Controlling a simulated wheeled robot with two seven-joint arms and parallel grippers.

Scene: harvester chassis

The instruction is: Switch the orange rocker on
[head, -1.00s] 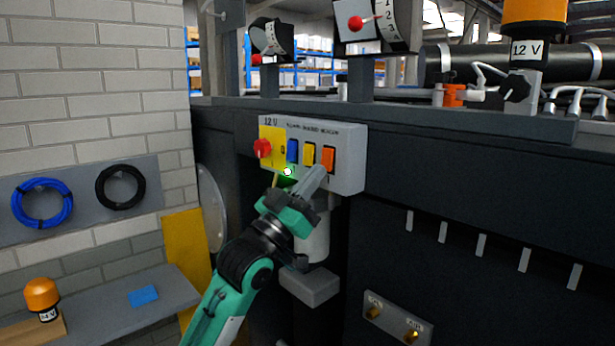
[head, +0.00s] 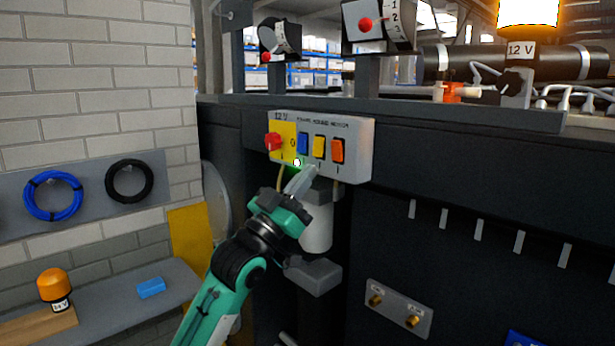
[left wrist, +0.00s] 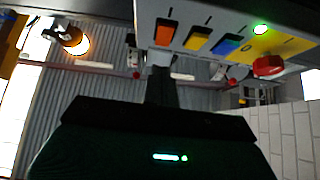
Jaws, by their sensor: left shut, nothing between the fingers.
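The orange rocker (head: 338,151) is the rightmost of the three rockers on the light grey switch box (head: 360,152). It also shows in the left wrist view (left wrist: 165,34). The yellow rocker (head: 319,147) and blue rocker (head: 303,143) sit to its left, then a red rotary knob (head: 273,141) on a yellow panel. A green lamp (head: 297,162) glows on the box. The amber beacon (head: 528,14) marked 12 V is glowing brightly. My left gripper (head: 309,172) is shut and empty, just below the box and apart from the orange rocker. My right gripper is not in view.
A white cylinder (head: 317,232) and a grey block (head: 315,275) are below the box, close to my left arm. A shelf (head: 110,300) with an unlit orange beacon (head: 54,284) stands at the left. Pegs project from the dark chassis at the right.

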